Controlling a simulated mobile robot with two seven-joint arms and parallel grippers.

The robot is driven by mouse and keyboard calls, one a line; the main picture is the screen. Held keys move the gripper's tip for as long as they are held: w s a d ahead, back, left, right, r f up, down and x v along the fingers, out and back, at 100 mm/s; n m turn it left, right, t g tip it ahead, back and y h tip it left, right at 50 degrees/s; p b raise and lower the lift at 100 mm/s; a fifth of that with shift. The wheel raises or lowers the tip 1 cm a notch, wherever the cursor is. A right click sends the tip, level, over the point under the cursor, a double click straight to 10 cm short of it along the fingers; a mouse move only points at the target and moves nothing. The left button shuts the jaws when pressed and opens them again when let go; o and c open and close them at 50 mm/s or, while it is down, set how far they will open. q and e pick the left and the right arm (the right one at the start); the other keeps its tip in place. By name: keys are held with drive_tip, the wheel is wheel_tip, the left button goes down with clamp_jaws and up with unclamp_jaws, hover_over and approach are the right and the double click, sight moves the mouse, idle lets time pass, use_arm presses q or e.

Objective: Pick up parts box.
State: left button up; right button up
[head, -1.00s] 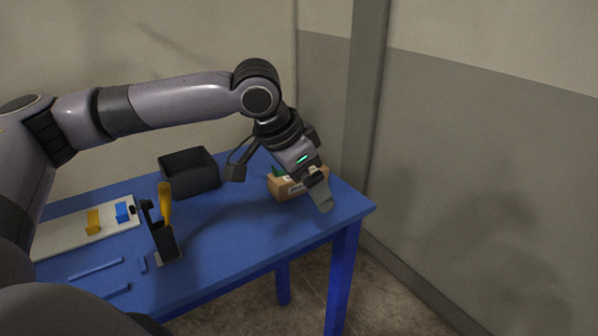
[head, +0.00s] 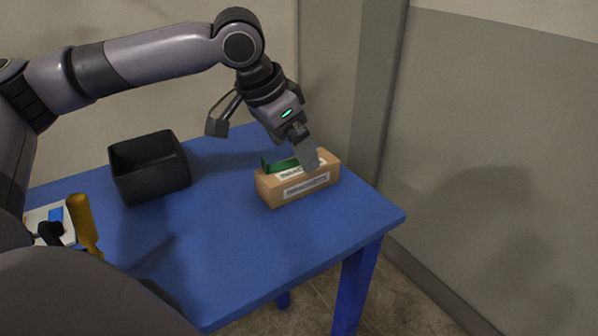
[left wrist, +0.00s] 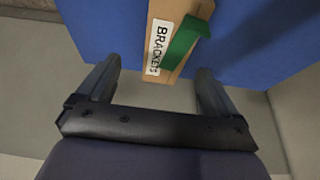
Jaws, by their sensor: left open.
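The parts box (head: 300,187) is a brown cardboard box with white labels and a green piece on its top. It sits on the blue table near the right corner. In the left wrist view the box (left wrist: 178,68) carries a label reading "BRACKETS" and lies ahead, between the lines of the two fingers. My left gripper (head: 305,155) is open and empty, just above and behind the box in the head view. In the left wrist view the open fingers of my left gripper (left wrist: 155,88) stand apart on either side. My right gripper is not in view.
The blue table (head: 225,240) is clear in front of the box. A black open bin (head: 150,175) stands to the left. A yellow-handled tool (head: 82,222) and a pale board (head: 38,215) are at the far left. A wall is close on the right.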

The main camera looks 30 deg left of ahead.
sight(295, 165)
use_arm(q)
drive_tip(key=shift+x, duration=0.85)
drive_tip(key=f, duration=0.2)
drive_tip(key=w+f+b, duration=0.1)
drive_tip(key=f, duration=0.1)
drive_tip(key=shift+a+f, duration=0.2)
drive_tip(key=shift+f, duration=0.05)
drive_tip(key=shift+w+d+f, duration=0.1)
drive_tip(key=shift+w+f, duration=0.15)
drive_tip(key=shift+f, duration=0.15)
drive_tip(key=shift+r, duration=0.1)
drive_tip(key=c, duration=1.2)
